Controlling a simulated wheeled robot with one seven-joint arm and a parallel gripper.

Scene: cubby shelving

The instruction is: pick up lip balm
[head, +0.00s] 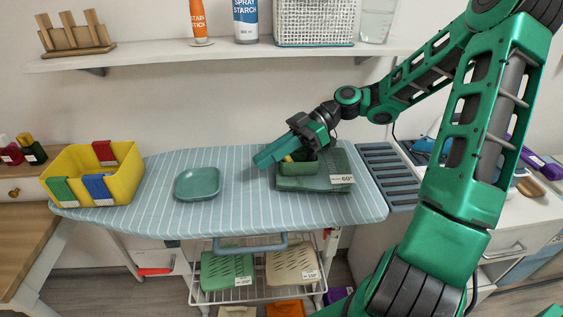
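One long green finger shows clearly, pointing down and left; how far apart the fingers are cannot be made out. I cannot clearly identify a lip balm elsewhere.
The striped ironing board (240,205) also bears a teal dish (198,183), a yellow bin (125,186) with coloured clips and a folded green cloth (335,165) with a price tag. A wall shelf (180,54) runs above. A wire rack (205,295) stands below. The board's middle is bare.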

